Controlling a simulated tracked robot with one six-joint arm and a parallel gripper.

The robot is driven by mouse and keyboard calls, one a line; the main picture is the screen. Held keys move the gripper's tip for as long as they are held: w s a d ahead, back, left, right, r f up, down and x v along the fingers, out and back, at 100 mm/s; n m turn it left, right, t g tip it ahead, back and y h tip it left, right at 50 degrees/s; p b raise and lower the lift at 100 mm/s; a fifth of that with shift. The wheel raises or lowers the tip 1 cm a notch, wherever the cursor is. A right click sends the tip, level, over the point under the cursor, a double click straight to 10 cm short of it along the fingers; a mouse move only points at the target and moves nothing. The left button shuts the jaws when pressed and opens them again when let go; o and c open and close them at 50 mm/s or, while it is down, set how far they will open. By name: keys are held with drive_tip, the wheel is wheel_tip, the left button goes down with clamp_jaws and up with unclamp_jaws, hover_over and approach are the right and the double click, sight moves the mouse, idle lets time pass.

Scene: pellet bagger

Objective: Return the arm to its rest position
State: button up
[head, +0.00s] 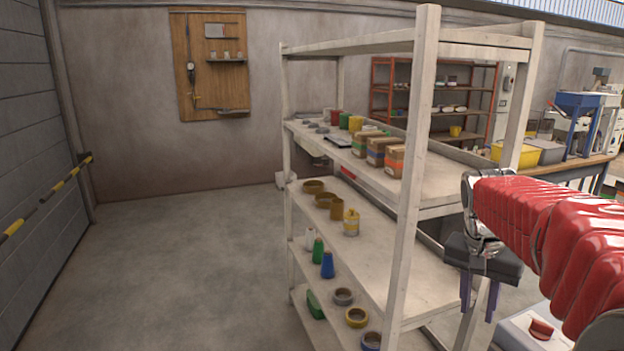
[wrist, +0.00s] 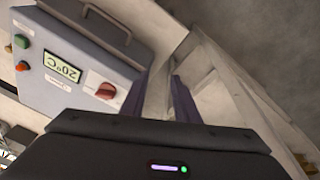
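My gripper (head: 479,297) hangs at the end of my red arm at the right of the head view, fingers pointing down. It is in front of the white shelf rack's near post. In the wrist view its two purple fingers (wrist: 156,97) are apart with nothing between them. Beyond the fingers in that view is a grey box (wrist: 78,62) with a temperature display, a red knob and coloured buttons. The gripper appears apart from both the box and the rack.
The white shelf rack (head: 427,100) stands close to my gripper. It holds cardboard boxes (head: 383,152), tape rolls (head: 357,317) and bottles (head: 327,265). A workbench with a yellow bin (head: 514,153) and a blue hopper machine (head: 577,103) stands behind. The floor (head: 190,270) at left is clear.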

drive_tip(key=s+a+f+n+t+y, duration=0.2)
drive_tip(key=s+a+n, duration=0.6)
drive_tip(key=s+a, duration=0.8)
drive_tip(key=shift+s+a+f+n+t, duration=0.35)
drive_tip(key=shift+s+f+t, duration=0.2)
drive_tip(key=shift+s+t, duration=0.75)
